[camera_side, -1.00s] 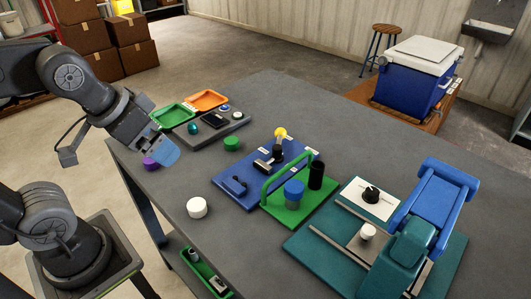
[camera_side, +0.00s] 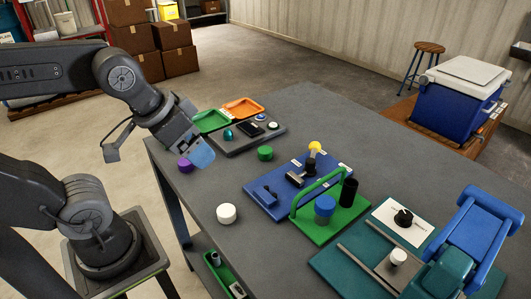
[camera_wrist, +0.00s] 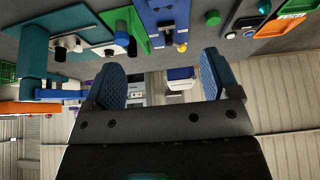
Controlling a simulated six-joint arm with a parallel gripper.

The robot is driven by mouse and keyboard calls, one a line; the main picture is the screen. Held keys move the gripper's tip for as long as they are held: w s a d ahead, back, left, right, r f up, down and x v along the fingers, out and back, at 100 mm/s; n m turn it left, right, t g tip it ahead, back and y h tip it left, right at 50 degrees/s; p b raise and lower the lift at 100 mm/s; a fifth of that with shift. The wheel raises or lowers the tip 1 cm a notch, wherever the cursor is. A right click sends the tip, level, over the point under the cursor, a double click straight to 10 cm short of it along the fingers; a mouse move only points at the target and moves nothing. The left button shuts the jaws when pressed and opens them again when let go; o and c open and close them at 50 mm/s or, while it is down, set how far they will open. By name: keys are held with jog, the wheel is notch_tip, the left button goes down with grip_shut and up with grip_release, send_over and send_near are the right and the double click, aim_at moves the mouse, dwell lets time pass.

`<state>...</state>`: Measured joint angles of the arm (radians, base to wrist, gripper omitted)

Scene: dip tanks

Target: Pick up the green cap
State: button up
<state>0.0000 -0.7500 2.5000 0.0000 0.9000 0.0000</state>
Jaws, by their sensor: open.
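The green cap (camera_side: 265,153) is a short round cylinder standing on the grey table, in front of the grey tray board. In the wrist view, a small green round thing (camera_wrist: 212,17) at the top appears to be this cap. My gripper (camera_side: 201,156) is left of the cap in the side view, raised above the table by the purple cap. In the wrist view its two blue fingers (camera_wrist: 163,78) stand wide apart with nothing between them.
A purple cap (camera_side: 185,166) and a white cap (camera_side: 226,213) stand on the table. A blue board (camera_side: 268,200) with fittings lies right of the green cap. Green (camera_side: 212,121) and orange (camera_side: 243,107) trays are behind. Bare table lies between the white and green caps.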

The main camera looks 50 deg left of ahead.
jog(key=n+g+y, duration=0.2)
jog(key=n, duration=0.4)
send_over(265, 149)
jog(key=s+d, duration=0.2)
notch_tip(265, 149, down, 18)
jog(key=shift+a+r, duration=0.15)
jog(key=shift+r, duration=0.05)
jog(key=shift+a+x, duration=0.15)
jog(key=shift+x, duration=1.3)
jog(key=shift+a+x, duration=0.1)
jog(key=shift+x, duration=1.35)
jog(key=shift+r, duration=0.1)
jog(key=shift+c, duration=0.3)
jog(key=c, duration=1)
